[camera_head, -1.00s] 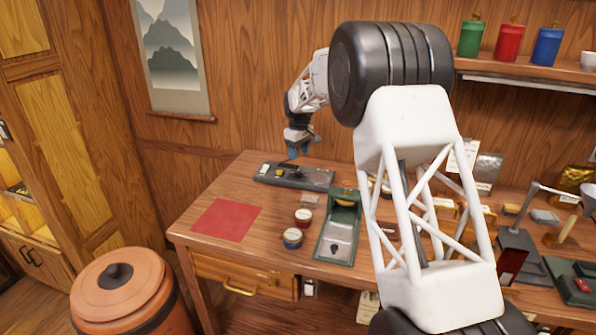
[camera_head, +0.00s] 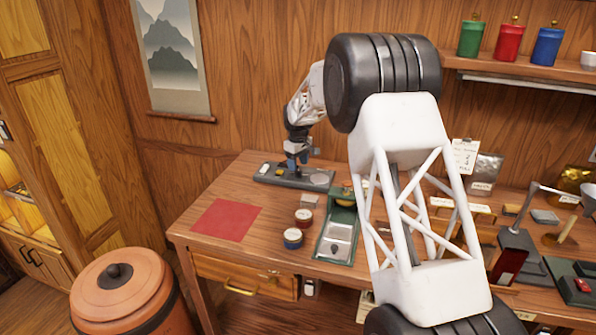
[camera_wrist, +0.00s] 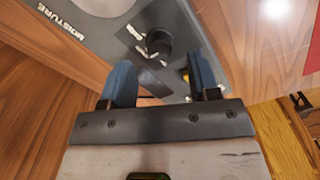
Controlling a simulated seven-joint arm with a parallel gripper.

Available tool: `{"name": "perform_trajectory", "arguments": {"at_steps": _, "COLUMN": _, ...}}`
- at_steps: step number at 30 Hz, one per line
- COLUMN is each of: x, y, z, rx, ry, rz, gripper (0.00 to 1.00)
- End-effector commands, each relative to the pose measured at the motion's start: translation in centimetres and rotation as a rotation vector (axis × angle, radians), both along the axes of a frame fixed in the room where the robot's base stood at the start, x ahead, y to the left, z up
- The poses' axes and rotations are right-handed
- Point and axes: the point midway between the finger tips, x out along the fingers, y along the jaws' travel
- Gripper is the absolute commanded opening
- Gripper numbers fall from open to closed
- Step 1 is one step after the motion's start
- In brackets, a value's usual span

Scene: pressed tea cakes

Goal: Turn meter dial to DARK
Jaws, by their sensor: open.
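The meter (camera_head: 265,172) is a flat grey device at the back left of the table. In the wrist view the meter (camera_wrist: 98,40) carries the word MOISTURE, part of a round plate, and a dark dial (camera_wrist: 158,42) with small white marks around it. The marks are too small to read surely. My gripper (camera_head: 298,163) is above the meter in the head view. In the wrist view my gripper (camera_wrist: 160,82) is open, its two blue fingers on either side of the dial's line. Whether the fingers touch the dial I cannot tell.
A red mat (camera_head: 227,220), two round tins (camera_head: 293,238) and a green tray (camera_head: 337,240) are on the table in front of the meter. A tall lidded clay jar (camera_head: 120,290) stands at the left. Wooden walls close the back.

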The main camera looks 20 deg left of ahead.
Motion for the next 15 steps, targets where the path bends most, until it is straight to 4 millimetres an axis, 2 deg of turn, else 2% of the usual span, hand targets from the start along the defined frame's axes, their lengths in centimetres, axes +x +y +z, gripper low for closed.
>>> {"name": "perform_trajectory", "arguments": {"at_steps": 7, "x": 0.0, "y": 0.0, "z": -2.6, "rx": 0.0, "ry": 0.0, "rz": 0.0, "gripper": 0.56}}
{"name": "perform_trajectory", "arguments": {"at_steps": 15, "x": 0.0, "y": 0.0, "z": -3.4, "rx": 0.0, "ry": 0.0, "rz": 0.0, "gripper": 0.56}}
